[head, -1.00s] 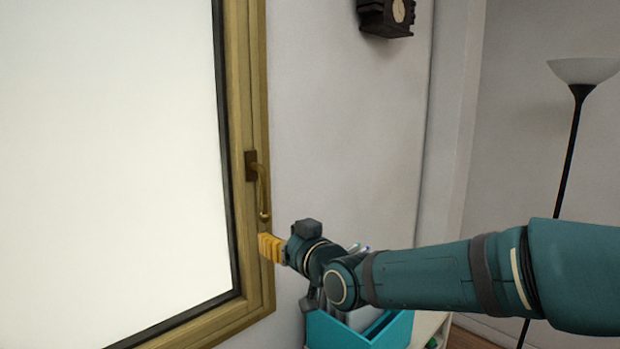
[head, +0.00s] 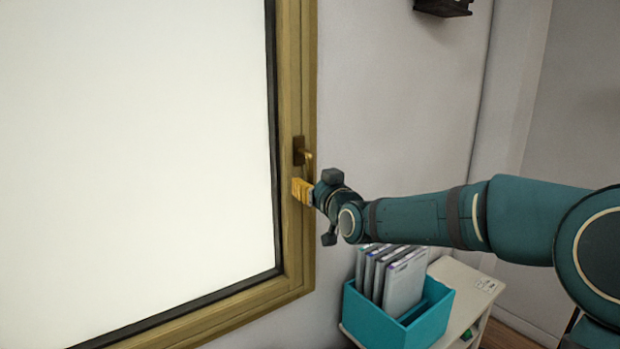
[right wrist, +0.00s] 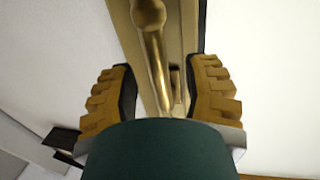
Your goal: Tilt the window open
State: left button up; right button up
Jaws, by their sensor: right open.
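The window (head: 170,150) has a bright white pane in a wooden frame (head: 298,262) and looks closed. Its brass handle (head: 307,157) sits on a dark plate on the right side of the frame, pointing down. My right gripper (head: 302,191) is at the lower end of the handle in the head view, covering part of it. In the right wrist view, the handle (right wrist: 155,55) runs between the two open yellow fingers of my right gripper (right wrist: 162,90), with space on both sides. My left gripper is out of view.
A teal box (head: 388,322) with several upright folders (head: 400,285) stands on a pale shelf unit (head: 468,290) below my right arm. The wall right of the window is otherwise bare.

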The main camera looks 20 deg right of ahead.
jog(key=shift+w+a, duration=0.1)
jog(key=shift+w, duration=0.8)
grip_shut()
